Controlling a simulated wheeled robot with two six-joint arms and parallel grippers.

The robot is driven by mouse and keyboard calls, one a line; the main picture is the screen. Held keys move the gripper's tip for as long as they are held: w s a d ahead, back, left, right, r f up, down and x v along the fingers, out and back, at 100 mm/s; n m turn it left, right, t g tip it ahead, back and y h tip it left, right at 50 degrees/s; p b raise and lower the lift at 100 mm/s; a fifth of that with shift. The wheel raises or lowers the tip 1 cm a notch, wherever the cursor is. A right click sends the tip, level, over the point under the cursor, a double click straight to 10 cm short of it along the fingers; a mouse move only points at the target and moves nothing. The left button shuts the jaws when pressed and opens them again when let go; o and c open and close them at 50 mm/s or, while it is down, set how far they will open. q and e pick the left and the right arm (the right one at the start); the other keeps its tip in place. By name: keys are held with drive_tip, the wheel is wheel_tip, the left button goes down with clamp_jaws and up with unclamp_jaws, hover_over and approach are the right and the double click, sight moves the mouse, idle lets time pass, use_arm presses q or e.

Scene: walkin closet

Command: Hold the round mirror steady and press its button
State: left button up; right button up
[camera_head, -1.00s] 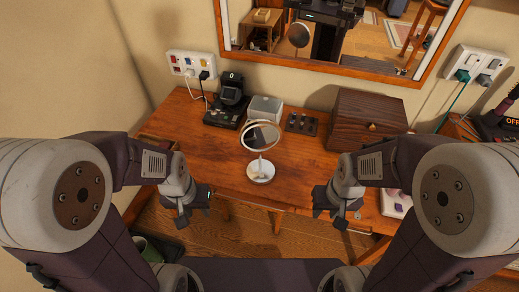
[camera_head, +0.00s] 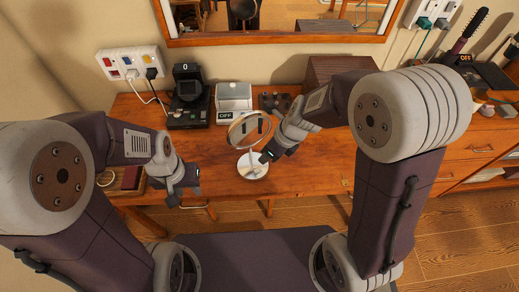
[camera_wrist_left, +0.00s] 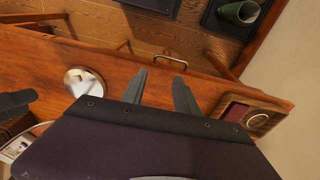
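The round mirror (camera_head: 240,133) stands upright on the wooden table (camera_head: 222,178), on a white round base (camera_head: 246,172). An "OFF" label (camera_head: 225,116) shows at its upper left. Its button cannot be made out clearly. My right gripper (camera_head: 267,156) is close to the right of the stem, above the base; contact and finger opening cannot be told. My left gripper (camera_head: 182,198) is at the table's front edge, left of the mirror, apart from it. In the left wrist view its two fingers (camera_wrist_left: 162,91) are spread and empty, and the mirror base (camera_wrist_left: 83,80) lies left of them.
Behind the mirror stand a black device (camera_head: 188,100) showing "0" and a grey box (camera_head: 234,97). A dark wooden box (camera_head: 335,68) is behind my right arm. A small tray (camera_head: 125,180) lies left of my left gripper. A wall mirror (camera_head: 280,20) hangs above.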

use_arm(q)
drive_tip(key=shift+w+a+f, duration=0.1)
drive_tip(key=shift+w+f, duration=0.05)
drive_tip(key=shift+f, duration=0.2)
drive_tip(key=shift+o, duration=0.5)
drive_tip(key=shift+s+d+r, duration=0.35)
drive_tip(key=shift+s+d, duration=0.35)
drive_tip(key=n+t+h, duration=0.4)
drive_tip(key=n+h, duration=0.8)
drive_tip(key=n, duration=1)
approach(250, 129)
drive_tip(key=shift+w+f, duration=0.6)
drive_tip(key=shift+f, duration=0.3)
drive_tip(key=shift+w+d+r, duration=0.1)
drive_tip(key=shift+d+r, duration=0.05)
drive_tip(key=shift+d, duration=0.3)
drive_tip(key=x, duration=0.9)
use_arm(e)
drive_tip(key=shift+s+a+f+n, duration=0.2)
drive_tip(key=shift+s+f+n, duration=0.1)
drive_tip(key=shift+s+f, duration=0.4)
